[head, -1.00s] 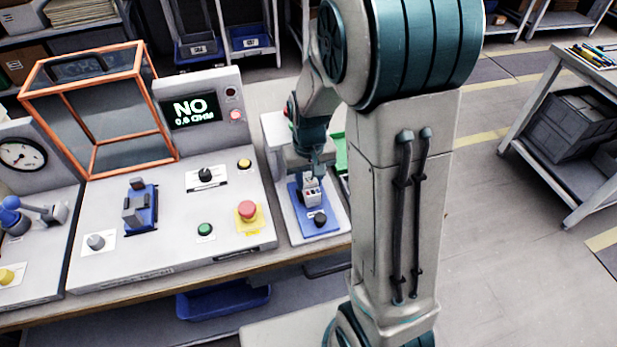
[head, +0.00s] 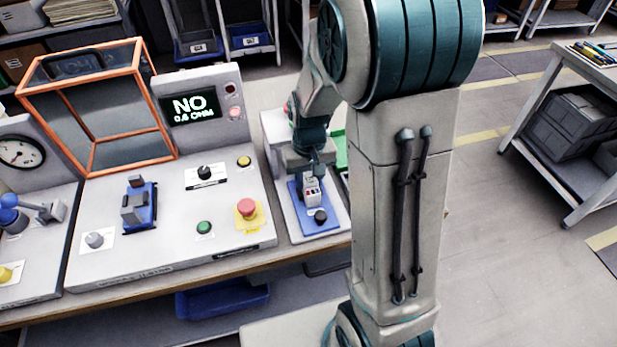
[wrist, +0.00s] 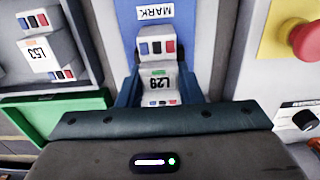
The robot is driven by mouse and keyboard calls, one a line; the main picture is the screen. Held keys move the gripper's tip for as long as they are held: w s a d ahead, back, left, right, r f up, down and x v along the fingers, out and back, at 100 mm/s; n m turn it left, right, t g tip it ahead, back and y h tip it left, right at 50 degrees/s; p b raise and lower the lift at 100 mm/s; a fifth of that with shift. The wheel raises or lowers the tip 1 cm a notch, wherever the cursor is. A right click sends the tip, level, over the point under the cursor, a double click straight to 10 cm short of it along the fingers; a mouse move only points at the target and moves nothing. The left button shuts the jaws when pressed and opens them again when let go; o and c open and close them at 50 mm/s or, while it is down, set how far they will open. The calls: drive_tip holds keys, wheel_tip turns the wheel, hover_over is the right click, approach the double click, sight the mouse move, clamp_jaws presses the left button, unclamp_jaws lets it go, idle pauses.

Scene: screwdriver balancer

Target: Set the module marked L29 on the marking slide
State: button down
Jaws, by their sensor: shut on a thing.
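The module marked L29 (wrist: 158,92) is a light grey block with red and blue patches, seen upside down in the wrist view. It also shows in the head view (head: 312,190). My gripper (head: 311,172) is shut on it from above. The slide's MARK label (wrist: 156,12) lies just beyond the module. The gripper body hides the module's near end, so I cannot tell whether its underside touches the slide.
A module marked L53 (wrist: 37,53) stands to the left in the wrist view, near a green tray (wrist: 70,104). The grey test console (head: 170,255) holds a red stop button (head: 247,207), knobs and an orange-framed guard (head: 150,85). Its screen (head: 194,107) reads "NO 0.6 OHM".

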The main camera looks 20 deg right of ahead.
drive_tip(key=shift+w+r, duration=0.1)
drive_tip(key=shift+r, duration=0.05)
drive_tip(key=c, duration=0.9)
unclamp_jaws()
wheel_tip(320, 180, up, 14)
drive_tip(key=shift+f, duration=0.1)
